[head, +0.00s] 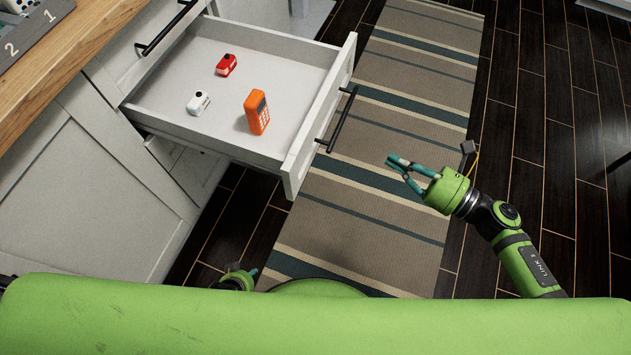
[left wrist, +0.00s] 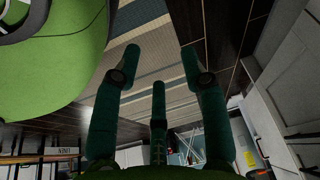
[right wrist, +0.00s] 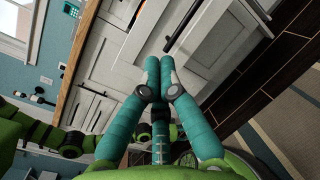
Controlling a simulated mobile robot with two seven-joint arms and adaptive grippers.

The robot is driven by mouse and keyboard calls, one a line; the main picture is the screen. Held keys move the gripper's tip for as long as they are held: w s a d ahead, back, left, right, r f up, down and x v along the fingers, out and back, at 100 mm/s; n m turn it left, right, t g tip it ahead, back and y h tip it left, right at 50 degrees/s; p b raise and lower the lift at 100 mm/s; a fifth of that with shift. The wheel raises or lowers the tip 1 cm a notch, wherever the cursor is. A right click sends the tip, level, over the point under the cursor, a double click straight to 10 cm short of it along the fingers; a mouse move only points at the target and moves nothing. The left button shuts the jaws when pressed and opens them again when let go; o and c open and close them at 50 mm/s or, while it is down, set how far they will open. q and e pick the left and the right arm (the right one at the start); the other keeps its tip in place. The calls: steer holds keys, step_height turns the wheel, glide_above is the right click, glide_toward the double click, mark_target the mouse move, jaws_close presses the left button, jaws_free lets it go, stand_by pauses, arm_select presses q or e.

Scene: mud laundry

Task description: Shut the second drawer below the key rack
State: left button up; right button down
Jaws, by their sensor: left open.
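A white drawer (head: 290,55) stands pulled out from the cabinet at left, below a shut front with a black handle (head: 165,28). Its own front panel (head: 318,120) faces right and carries a black bar handle (head: 337,120). Inside lie a red item (head: 226,65), a small white item (head: 198,103) and an upright orange device (head: 257,112). My right gripper (head: 398,168) is right of the drawer front, apart from it and empty; its fingertips are together in the right wrist view (right wrist: 160,62). My left gripper (left wrist: 160,52) is open and empty, mostly hidden behind my body in the head view.
A numbered grey rack (head: 35,30) sits on the wooden counter (head: 60,65) at the upper left. A striped rug (head: 415,90) lies on the dark plank floor (head: 545,110). Floor and rug right of the drawer are clear.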

steer(key=s+a+n+g+y+b, duration=0.25)
steer(key=s+n+g, duration=0.2)
steer(key=n, duration=0.35)
steer(key=p, duration=0.3)
glide_toward(302, 154)
steer(key=shift+h, duration=0.35)
steer(key=x, duration=0.4)
steer(key=r+x, duration=0.1)
steer(key=shift+a, duration=0.45)
arm_select(q)
steer(key=shift+w+a+f+t+p, duration=0.15)
steer(key=shift+w+a+f+t, duration=0.2)
steer(key=shift+f, duration=0.1)
steer(key=shift+w+a+f+t+p, duration=0.15)
steer(key=shift+w+a+f+t, duration=0.05)
steer(key=shift+w+f+t, duration=0.2)
arm_select(e)
steer(key=shift+w+a+f, duration=0.1)
steer(key=shift+w+a, duration=0.1)
steer(key=shift+a, duration=0.45)
arm_select(q)
steer(key=shift+f, duration=0.1)
